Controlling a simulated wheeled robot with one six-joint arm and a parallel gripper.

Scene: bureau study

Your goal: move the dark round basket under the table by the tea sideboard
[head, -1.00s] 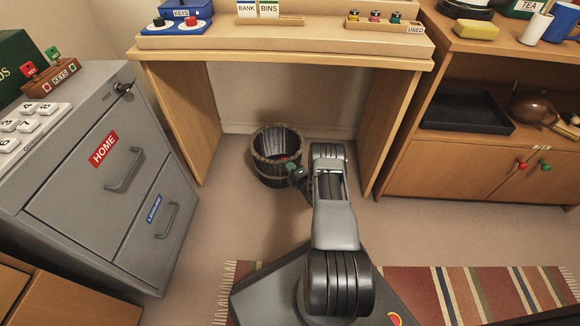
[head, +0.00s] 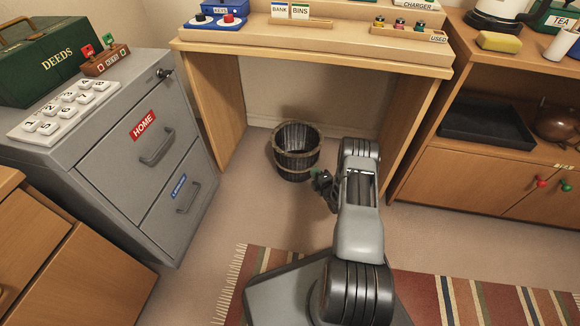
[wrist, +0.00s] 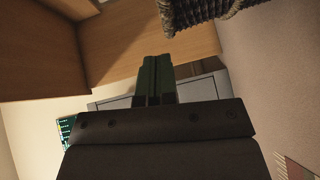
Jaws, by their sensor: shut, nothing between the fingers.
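The dark round basket (head: 296,164) stands upright on the floor under the table (head: 222,112), between its side panels. It looks like dark wood with a woven rim. My gripper (head: 320,180) is low at the basket's right front side, with its dark green fingers shut and empty. In the head view I cannot tell whether they touch the basket. In the wrist view the gripper (wrist: 155,72) has its fingers together, and part of the basket (wrist: 198,10) shows at the top, apart from them. The tea sideboard (head: 455,180) stands to the right of the table.
A grey filing cabinet (head: 128,155) stands left of the table. A striped rug (head: 445,292) lies in front. A black tray (head: 485,128) and brown teapot (head: 556,122) sit on the sideboard's shelf. Bare floor (head: 430,225) lies before the sideboard.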

